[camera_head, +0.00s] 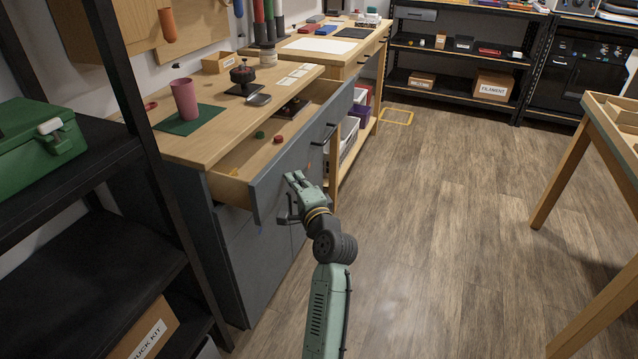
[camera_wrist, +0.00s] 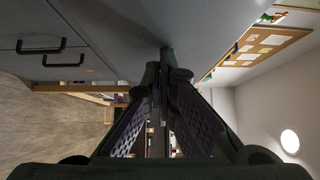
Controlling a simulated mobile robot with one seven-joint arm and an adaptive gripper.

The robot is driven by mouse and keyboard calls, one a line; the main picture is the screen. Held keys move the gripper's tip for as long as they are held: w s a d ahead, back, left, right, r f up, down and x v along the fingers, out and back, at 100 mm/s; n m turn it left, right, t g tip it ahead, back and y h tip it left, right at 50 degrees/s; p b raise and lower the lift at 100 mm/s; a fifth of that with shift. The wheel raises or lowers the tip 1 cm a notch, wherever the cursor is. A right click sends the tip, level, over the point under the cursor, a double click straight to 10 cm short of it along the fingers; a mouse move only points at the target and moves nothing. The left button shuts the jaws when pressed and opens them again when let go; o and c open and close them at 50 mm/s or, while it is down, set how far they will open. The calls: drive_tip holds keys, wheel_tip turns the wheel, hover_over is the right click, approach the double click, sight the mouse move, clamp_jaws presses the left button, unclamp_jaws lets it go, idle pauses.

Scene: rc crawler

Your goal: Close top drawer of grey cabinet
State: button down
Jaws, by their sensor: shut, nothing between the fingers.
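The grey cabinet (camera_head: 252,262) stands at the left under a wooden worktop. Its top drawer (camera_head: 290,166) is pulled out, with its grey front standing away from the cabinet and small items inside. My gripper (camera_head: 291,177) is shut and empty, in front of the drawer front near its middle and below its dark handle (camera_head: 323,134). In the wrist view, my gripper (camera_wrist: 165,62) points at a grey panel, the drawer front (camera_wrist: 125,25), with its fingertips at or very near the surface. I cannot tell whether they touch. Two dark handles (camera_wrist: 42,47) show at the left there.
A pink cup (camera_head: 184,99) stands on a green mat (camera_head: 190,122) on the worktop. A black shelf (camera_head: 70,150) with a green toolbox (camera_head: 35,140) is close at the left. A wooden table (camera_head: 590,150) stands at the right. The floor (camera_head: 430,230) between is clear.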

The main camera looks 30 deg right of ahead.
drive_tip(key=p, duration=0.4)
approach(250, 169)
drive_tip(key=w+r, duration=0.4)
drive_tip(key=shift+w+a, duration=0.15)
drive_tip(key=shift+w, duration=0.1)
drive_tip(key=shift+a, duration=0.1)
